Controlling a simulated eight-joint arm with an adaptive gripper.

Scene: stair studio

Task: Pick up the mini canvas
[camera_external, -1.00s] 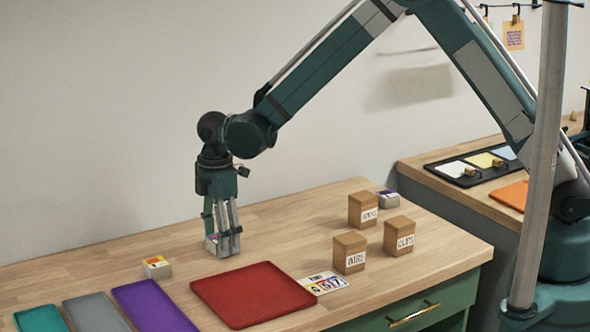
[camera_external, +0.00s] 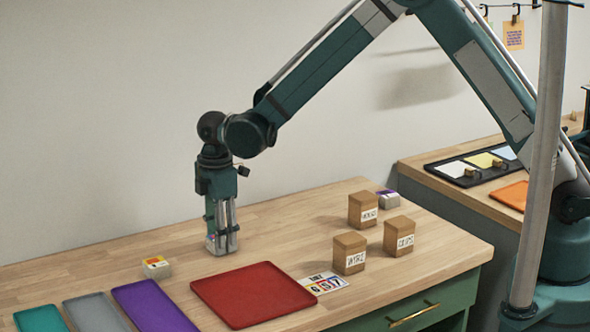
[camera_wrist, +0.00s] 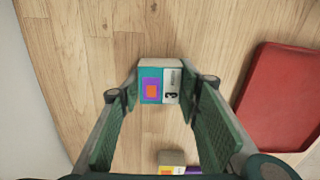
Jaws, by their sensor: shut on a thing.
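My gripper (camera_external: 222,243) points straight down at the wooden table and is shut on the block, which appears to be at table level.
A similar yellow and red block (camera_external: 157,267) stands to the left. A red tray (camera_external: 250,294) lies in front. Purple (camera_external: 153,306), grey (camera_external: 95,313) and teal (camera_external: 38,320) trays lie front left. Labelled wooden boxes (camera_external: 349,253) and another small block (camera_external: 388,200) stand right.

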